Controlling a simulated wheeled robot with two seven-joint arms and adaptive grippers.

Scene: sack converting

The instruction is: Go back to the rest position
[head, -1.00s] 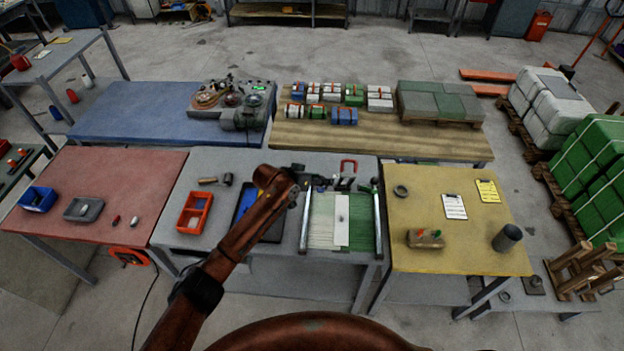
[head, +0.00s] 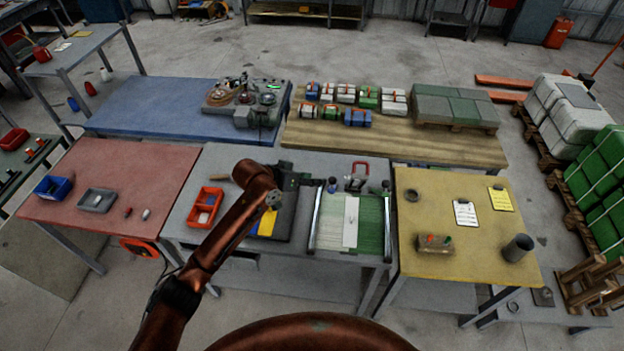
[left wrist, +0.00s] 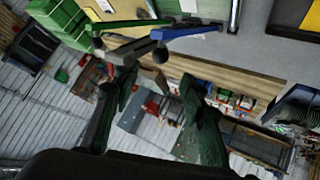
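My left arm reaches in from the bottom left over the grey middle table (head: 195,235). My left gripper (head: 294,178) is a dark shape over the back of that table, left of the frame with the green and white slats (head: 350,222). In the left wrist view the two dark fingers of the left gripper (left wrist: 150,105) stand apart, with nothing held between them. The fingertips are hard to make out in the head view. My right gripper is not in view.
A dark tray with a yellow piece (head: 267,222) lies beneath my left arm, beside an orange bin (head: 206,207). A red-handled clamp (head: 358,176) stands behind the slats. The yellow table (head: 460,250) is to the right, the red table (head: 130,175) to the left.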

